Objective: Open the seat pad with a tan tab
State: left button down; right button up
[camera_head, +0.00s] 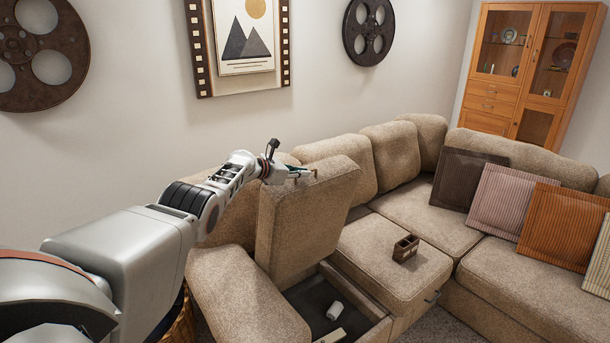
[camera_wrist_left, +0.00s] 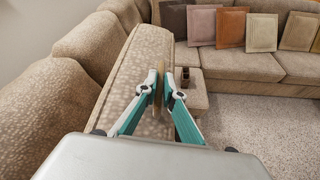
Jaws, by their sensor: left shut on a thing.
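The beige seat pad (camera_head: 303,217) stands raised, nearly upright, in the head view, with an open storage compartment (camera_head: 308,290) below it. It also shows in the left wrist view (camera_wrist_left: 137,70), running along the left side of the fingers. My left gripper (camera_head: 298,173) is at the pad's upper edge. In the left wrist view its fingers (camera_wrist_left: 166,88) are closed on a thin tan tab (camera_wrist_left: 159,91), which they mostly hide. My right gripper is not in view.
The compartment holds a white roll-like object (camera_head: 335,311) and a pale block (camera_head: 331,335). A small brown divided box (camera_head: 405,248) sits on the neighbouring seat. Sofa backrests stand close behind the raised pad. Several cushions (camera_head: 465,178) line the right section.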

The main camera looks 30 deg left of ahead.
pick_arm(q)
jog(key=shift+s+a+f, duration=0.1)
jog(key=shift+f, duration=0.1)
jog(key=c, duration=2.4)
grip_release()
jog(key=shift+c, duration=0.2)
jog(key=shift+r, duration=0.1)
jog(key=shift+a, duration=0.15)
jog(key=shift+s+a, duration=0.1)
jog(key=shift+a, duration=0.05)
jog(key=shift+s+a+r, duration=0.2)
jog(key=shift+s+a, duration=0.05)
jog(key=shift+s, duration=0.05)
jog(key=shift+s+r, duration=0.2)
jog(key=shift+s, duration=0.35)
jog(key=shift+s+r, duration=0.2)
jog(key=shift+s, duration=0.3)
jog(key=shift+v, duration=4.25)
